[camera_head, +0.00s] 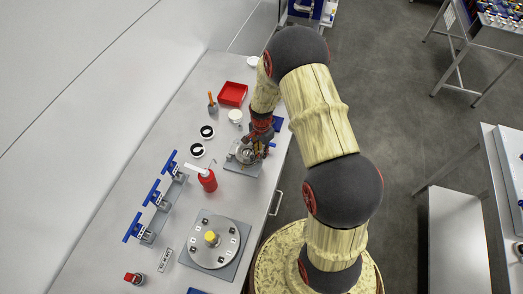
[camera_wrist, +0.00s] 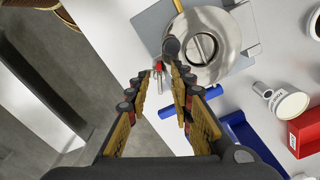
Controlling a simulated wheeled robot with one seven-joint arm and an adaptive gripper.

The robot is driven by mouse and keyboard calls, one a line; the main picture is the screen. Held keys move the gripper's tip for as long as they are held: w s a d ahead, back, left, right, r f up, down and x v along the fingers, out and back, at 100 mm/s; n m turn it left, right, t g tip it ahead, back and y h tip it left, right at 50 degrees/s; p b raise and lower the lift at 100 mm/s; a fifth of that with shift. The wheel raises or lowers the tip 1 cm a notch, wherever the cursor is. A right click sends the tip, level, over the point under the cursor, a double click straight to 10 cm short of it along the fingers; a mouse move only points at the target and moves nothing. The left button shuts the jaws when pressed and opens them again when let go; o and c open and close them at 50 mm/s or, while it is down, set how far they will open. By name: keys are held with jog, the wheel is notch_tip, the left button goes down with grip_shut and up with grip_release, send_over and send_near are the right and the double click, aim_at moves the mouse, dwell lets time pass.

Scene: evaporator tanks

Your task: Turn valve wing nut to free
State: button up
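A round metal valve body (camera_head: 245,154) sits on a grey plate near the right edge of the bench. In the wrist view it is a shiny metal disc (camera_wrist: 222,48) with a slotted centre, and a dark rounded knob (camera_wrist: 172,46) at its near side. My gripper (camera_wrist: 161,71) is at that side, its fingers apart. A small metal piece with a red part (camera_wrist: 159,67) shows between the fingertips; I cannot tell whether it is the wing nut or whether a finger touches it. In the head view my gripper (camera_head: 261,140) partly hides the valve.
A blue bar (camera_wrist: 212,90) lies close beside the fingers. A white cup (camera_wrist: 290,106) and red tray (camera_head: 232,94) stand farther along the bench. A red bottle (camera_head: 208,181), a round plate with a yellow knob (camera_head: 222,257), and blue-handled valves (camera_head: 160,197) stand nearer.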

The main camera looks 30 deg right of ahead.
jog(key=shift+c, duration=0.4)
grip_shut()
jog(key=shift+n, duration=0.3)
jog(key=n+b, duration=0.2)
jog(key=n, duration=0.2)
jog(key=shift+n+b, duration=0.3)
jog(key=shift+b, duration=0.1)
jog(key=n+b, duration=0.2)
jog(key=n, duration=0.3)
jog(key=shift+n, duration=0.3)
jog(key=n+b, duration=0.1)
jog(key=n, duration=0.5)
jog(key=shift+b, duration=0.35)
jog(key=n+b, duration=0.1)
jog(key=n, duration=0.5)
jog(key=shift+w+r, duration=0.1)
jog(key=shift+n, duration=0.3)
